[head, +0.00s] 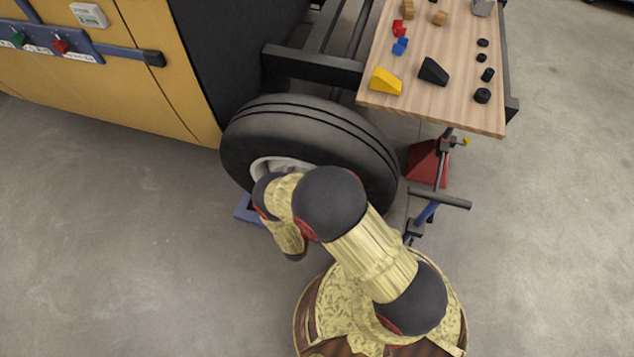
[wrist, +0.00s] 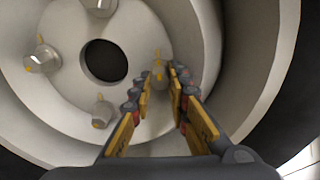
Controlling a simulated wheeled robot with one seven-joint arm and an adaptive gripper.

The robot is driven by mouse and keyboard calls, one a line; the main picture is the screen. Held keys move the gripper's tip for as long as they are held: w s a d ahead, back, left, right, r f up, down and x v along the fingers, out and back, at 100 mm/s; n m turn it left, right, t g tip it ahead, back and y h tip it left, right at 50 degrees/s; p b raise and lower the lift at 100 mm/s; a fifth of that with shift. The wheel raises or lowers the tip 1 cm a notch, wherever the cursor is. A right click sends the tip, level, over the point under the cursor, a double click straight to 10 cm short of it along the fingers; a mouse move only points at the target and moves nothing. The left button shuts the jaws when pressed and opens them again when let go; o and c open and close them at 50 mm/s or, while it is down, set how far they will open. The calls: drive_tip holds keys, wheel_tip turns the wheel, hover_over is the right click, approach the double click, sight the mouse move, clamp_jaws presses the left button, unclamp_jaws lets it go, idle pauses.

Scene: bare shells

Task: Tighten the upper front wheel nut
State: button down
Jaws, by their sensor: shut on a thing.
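In the wrist view the pale wheel rim (wrist: 75,100) fills most of the picture, with a dark round centre hole. My gripper (wrist: 160,80) has its two fingers on either side of a wheel nut (wrist: 160,68) with a yellow mark, to the right of the hole, and is shut on it. Other nuts with yellow marks stand at left (wrist: 42,58), below (wrist: 103,112) and at the top edge (wrist: 99,5). In the head view the black tyre (head: 310,125) shows; my arm hides the gripper and most of the rim.
A yellow vehicle body (head: 110,95) stands at left. A wooden board (head: 435,105) at top right carries a yellow wedge (head: 386,81), a black wedge (head: 433,71) and small parts. A red stand (head: 425,162) and a blue T-handled device (head: 428,212) are right of the tyre. Floor at left is clear.

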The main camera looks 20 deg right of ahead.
drive_tip(key=c, duration=1.8)
unclamp_jaws()
drive_tip(key=shift+o, duration=0.4)
drive_tip(key=v, duration=1.2)
